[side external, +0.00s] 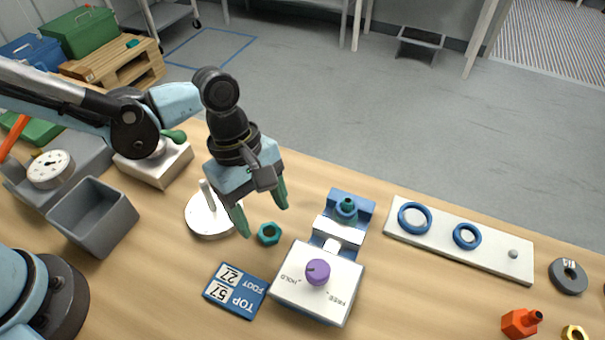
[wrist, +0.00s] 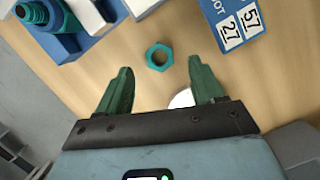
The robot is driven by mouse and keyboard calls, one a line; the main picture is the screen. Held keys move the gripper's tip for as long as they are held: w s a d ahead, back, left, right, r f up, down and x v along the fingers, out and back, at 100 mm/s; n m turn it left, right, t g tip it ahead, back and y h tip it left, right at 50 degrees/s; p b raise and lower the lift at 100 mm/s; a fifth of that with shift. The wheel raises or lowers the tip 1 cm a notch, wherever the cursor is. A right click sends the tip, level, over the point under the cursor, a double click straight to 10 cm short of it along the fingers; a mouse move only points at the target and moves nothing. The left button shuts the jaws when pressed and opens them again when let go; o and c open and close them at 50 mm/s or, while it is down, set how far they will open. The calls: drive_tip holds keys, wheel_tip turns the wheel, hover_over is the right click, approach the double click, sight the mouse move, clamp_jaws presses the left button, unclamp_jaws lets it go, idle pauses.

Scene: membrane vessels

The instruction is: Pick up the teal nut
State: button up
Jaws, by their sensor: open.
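The teal nut (side external: 269,233) lies flat on the wooden table, between the white round stand and the blue-and-white fixture. In the wrist view the nut (wrist: 159,57) lies beyond the fingertips, roughly centred between them, with bare table around it. My gripper (side external: 262,213) is open and empty, with green fingers pointing down, above and a little left of the nut in the side view. In the wrist view my gripper's two fingers (wrist: 160,68) are spread wide, and neither touches the nut.
The white round stand (side external: 207,222) with an upright post is close on the left. The fixture (side external: 335,287) with a purple knob (side external: 317,272) stands to the right, holding a teal threaded part (side external: 346,207). A blue number card (side external: 236,290) lies in front. A grey bin (side external: 92,222) is further left.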

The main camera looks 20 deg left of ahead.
sight(267, 233)
drive_tip(key=shift+x, duration=1.7)
drive_tip(key=c, duration=1.1)
drive_tip(key=shift+r, duration=0.2)
